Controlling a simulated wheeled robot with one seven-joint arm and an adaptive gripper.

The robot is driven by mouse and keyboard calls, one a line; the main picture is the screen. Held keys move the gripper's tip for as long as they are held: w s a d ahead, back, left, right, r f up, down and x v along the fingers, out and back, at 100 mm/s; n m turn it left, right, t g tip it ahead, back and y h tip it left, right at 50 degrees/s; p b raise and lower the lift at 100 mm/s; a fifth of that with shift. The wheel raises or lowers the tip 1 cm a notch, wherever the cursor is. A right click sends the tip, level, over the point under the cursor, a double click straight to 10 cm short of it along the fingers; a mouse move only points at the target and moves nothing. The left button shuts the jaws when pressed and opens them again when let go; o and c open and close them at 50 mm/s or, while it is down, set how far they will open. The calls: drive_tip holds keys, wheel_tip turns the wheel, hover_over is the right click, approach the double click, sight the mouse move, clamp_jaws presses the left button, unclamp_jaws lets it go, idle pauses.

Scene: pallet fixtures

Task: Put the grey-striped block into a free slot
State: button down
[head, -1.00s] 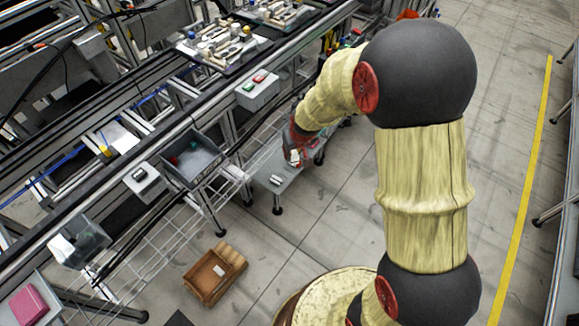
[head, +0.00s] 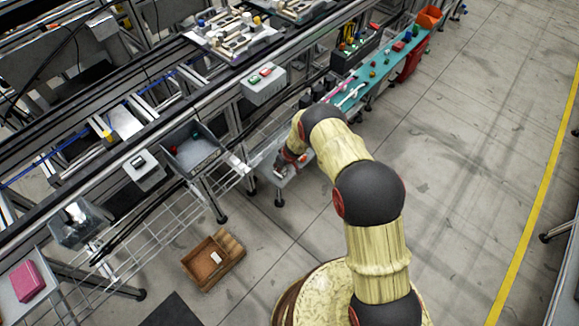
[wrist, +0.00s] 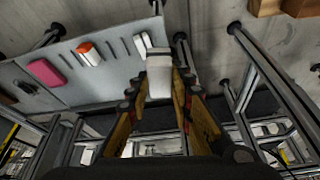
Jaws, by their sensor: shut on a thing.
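My gripper (wrist: 162,84) is shut on a pale block with a grey band near its top, which I take as the grey-striped block (wrist: 159,76). The block stands out between the fingertips in the wrist view. Beyond it is a grey slotted board (wrist: 108,77) with several narrow dark slots, some empty. A pink block (wrist: 47,72), an orange-and-white block (wrist: 88,53) and a white block (wrist: 145,42) sit on the board. In the head view my gripper (head: 288,161) is low over a small grey table (head: 268,164); the held block is not clear there.
A grey bin (head: 193,147) and a button box (head: 263,82) stand along the rail to the left. A brown wooden crate (head: 212,262) is on the floor. A teal bench (head: 385,67) with small parts lies behind. The floor at right is open.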

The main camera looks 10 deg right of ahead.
drive_tip(key=f, duration=0.1)
drive_tip(key=w+f+n, duration=0.1)
drive_tip(key=f, duration=0.1)
drive_tip(key=a+f+n, duration=0.1)
drive_tip(key=f, duration=0.1)
drive_tip(key=shift+w+f+y, duration=0.15)
drive_tip(key=shift+w+y, duration=0.05)
drive_tip(key=shift+y, duration=0.1)
drive_tip(key=w+d+f+b, duration=0.2)
drive_tip(key=w+f, duration=0.1)
drive_tip(key=w+d+f+b, duration=0.2)
drive_tip(key=w+d+f, duration=0.1)
drive_tip(key=w, duration=0.1)
drive_tip(key=w+d+f+b, duration=0.2)
drive_tip(key=w+f+b, duration=0.1)
drive_tip(key=shift+w+d+f, duration=0.3)
drive_tip(key=shift+w+d, duration=0.05)
drive_tip(key=shift+w, duration=0.05)
drive_tip(key=shift+w+d+f+b, duration=0.15)
drive_tip(key=shift+f+b, duration=0.35)
drive_tip(key=shift+f, duration=0.4)
drive_tip(key=shift+w+d+f+b, duration=0.1)
drive_tip(key=shift+f+b, duration=0.4)
drive_tip(key=shift+f, duration=0.35)
drive_tip(key=shift+f, duration=0.1)
drive_tip(key=shift+f, duration=0.1)
drive_tip(key=c, duration=1.6)
unclamp_jaws()
